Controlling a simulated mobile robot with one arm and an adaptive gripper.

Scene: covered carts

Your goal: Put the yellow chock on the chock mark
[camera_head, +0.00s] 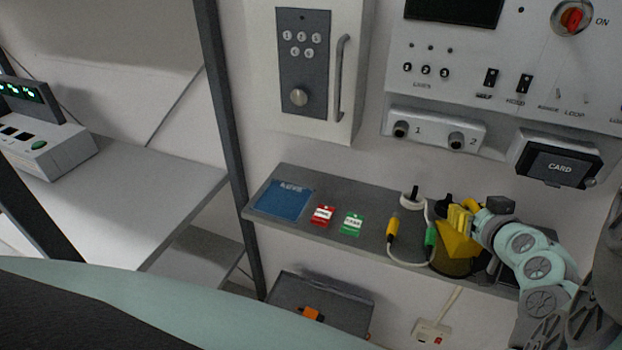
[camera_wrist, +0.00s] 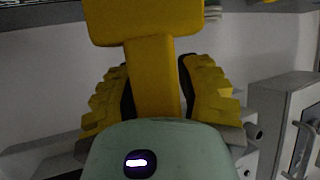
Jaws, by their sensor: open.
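The yellow chock (camera_head: 458,244) is at the right part of the grey shelf, just below my gripper (camera_head: 462,216). In the wrist view the chock (camera_wrist: 130,22) shows as a wide yellow block with a narrower yellow stem. The stem lies between the two ridged yellow fingers of my gripper (camera_wrist: 156,80). The fingers are open, with a dark gap at the right of the stem. A dark round patch with a thin yellowish edge (camera_head: 450,268) shows under the chock; I cannot tell whether it is the chock mark. My arm hides the shelf's right end.
On the shelf (camera_head: 370,205) lie a blue KEYS pad (camera_head: 285,198), a red tag (camera_head: 322,215) and a green tag (camera_head: 352,223). A yellow plug (camera_head: 392,228) and a green plug (camera_head: 430,237) with white cable stand left of the chock. A card reader (camera_head: 557,162) juts out above.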

